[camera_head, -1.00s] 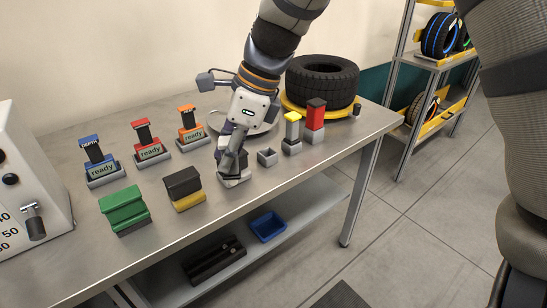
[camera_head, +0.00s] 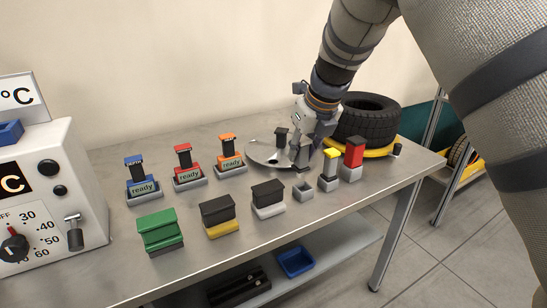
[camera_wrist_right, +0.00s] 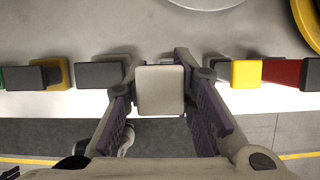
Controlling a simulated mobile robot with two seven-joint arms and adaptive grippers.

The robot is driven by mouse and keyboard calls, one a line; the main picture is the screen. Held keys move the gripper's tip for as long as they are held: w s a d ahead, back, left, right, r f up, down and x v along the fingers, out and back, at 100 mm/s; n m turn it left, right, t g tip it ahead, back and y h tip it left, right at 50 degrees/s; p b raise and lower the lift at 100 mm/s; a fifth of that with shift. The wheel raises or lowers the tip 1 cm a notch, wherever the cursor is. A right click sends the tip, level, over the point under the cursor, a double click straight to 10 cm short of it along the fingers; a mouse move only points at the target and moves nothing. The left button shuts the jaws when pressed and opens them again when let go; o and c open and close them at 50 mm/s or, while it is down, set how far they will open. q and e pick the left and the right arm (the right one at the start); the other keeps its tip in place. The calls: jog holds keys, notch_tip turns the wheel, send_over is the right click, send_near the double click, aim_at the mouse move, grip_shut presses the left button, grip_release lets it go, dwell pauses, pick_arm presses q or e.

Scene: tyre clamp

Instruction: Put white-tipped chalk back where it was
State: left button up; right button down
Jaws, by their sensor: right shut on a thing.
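My right gripper (camera_head: 302,162) points down just above a small grey empty-looking socket (camera_head: 303,192) in the head view. In the right wrist view my right gripper (camera_wrist_right: 163,95) is shut on a block with a pale, whitish end (camera_wrist_right: 160,90), which looks like the white-tipped chalk. In the head view the fingers mostly hide the chalk. Right of the socket, a yellow chalk (camera_head: 331,165) and a red chalk (camera_head: 354,153) stand upright in grey sockets. The held chalk looks apart from the socket. My left gripper is not in view.
Left of the socket stand a black block on a white base (camera_head: 268,212), a black-and-yellow block (camera_head: 219,229) and a green block (camera_head: 160,232). Several "ready" stands (camera_head: 187,184) are behind. A round plate (camera_head: 262,153) and a tyre (camera_head: 368,120) are close to the gripper.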

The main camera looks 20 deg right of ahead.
aim_at(305, 166)
jog(key=shift+w+d+f, duration=0.1)
jog(key=shift+d+f, duration=0.2)
jog(key=shift+f, duration=0.3)
jog(key=shift+w+d+f, duration=0.1)
jog(key=shift+d+f, duration=0.2)
jog(key=shift+f, duration=0.25)
jog(key=f, duration=0.1)
jog(key=f+b, duration=0.1)
jog(key=f, duration=0.1)
jog(key=shift+d+f, duration=0.25)
jog(key=shift+r, duration=0.25)
jog(key=shift+f, duration=0.4)
jog(key=c, duration=1.3)
grip_release()
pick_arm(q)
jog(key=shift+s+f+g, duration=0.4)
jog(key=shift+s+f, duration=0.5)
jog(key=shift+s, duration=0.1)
